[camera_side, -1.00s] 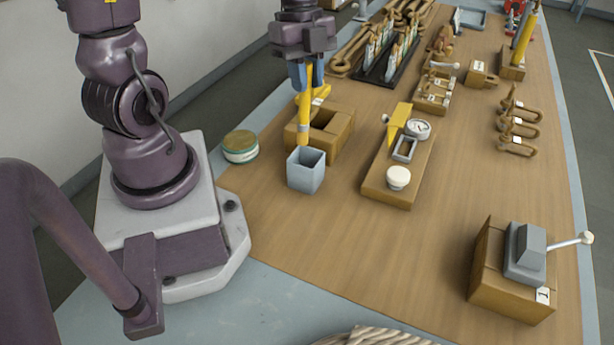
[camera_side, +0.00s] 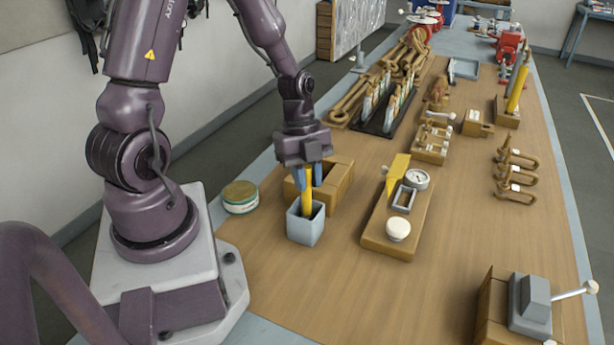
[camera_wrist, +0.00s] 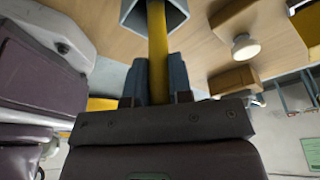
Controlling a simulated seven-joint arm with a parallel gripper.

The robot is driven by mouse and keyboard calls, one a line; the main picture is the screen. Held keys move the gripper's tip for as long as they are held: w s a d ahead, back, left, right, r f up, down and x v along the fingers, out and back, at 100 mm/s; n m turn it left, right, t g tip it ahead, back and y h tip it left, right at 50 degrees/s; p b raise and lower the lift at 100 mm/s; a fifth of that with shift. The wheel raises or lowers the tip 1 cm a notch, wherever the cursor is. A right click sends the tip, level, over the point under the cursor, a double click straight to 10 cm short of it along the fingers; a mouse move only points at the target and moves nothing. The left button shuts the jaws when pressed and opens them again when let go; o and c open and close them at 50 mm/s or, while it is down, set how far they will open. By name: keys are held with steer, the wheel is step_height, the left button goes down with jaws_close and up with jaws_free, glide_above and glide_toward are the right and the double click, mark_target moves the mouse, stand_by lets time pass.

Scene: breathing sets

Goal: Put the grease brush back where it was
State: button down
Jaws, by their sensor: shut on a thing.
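The grease brush (camera_side: 307,204) has a yellow handle and stands roughly upright. Its lower end is inside the square grey-blue cup (camera_side: 305,228), hidden by the cup walls. My gripper (camera_side: 308,178) is above the cup with its blue fingers shut on the brush handle. In the wrist view, the yellow handle (camera_wrist: 157,45) runs from between the fingers (camera_wrist: 158,80) into the mouth of the cup (camera_wrist: 182,12). I cannot tell whether the brush touches the cup's bottom.
A wooden box with an opening (camera_side: 340,182) stands right behind the cup. A round tin (camera_side: 240,197) is to the left. A wooden board with a gauge and white knob (camera_side: 385,240) lies to the right. The front middle of the table is clear.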

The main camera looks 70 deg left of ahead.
steer(key=c, duration=1)
jaws_free()
steer(key=shift+f, duration=0.1)
steer(key=shift+c, duration=0.2)
steer(key=v, duration=1.1)
steer(key=s+d+r+n+t+y, duration=0.3)
steer(key=s+d+r+n+t, duration=0.2)
steer(key=d+r+n, duration=0.6)
steer(key=shift+s+r+n, duration=0.5)
steer(key=shift+s+n, duration=0.35)
steer(key=shift+n, duration=2.15)
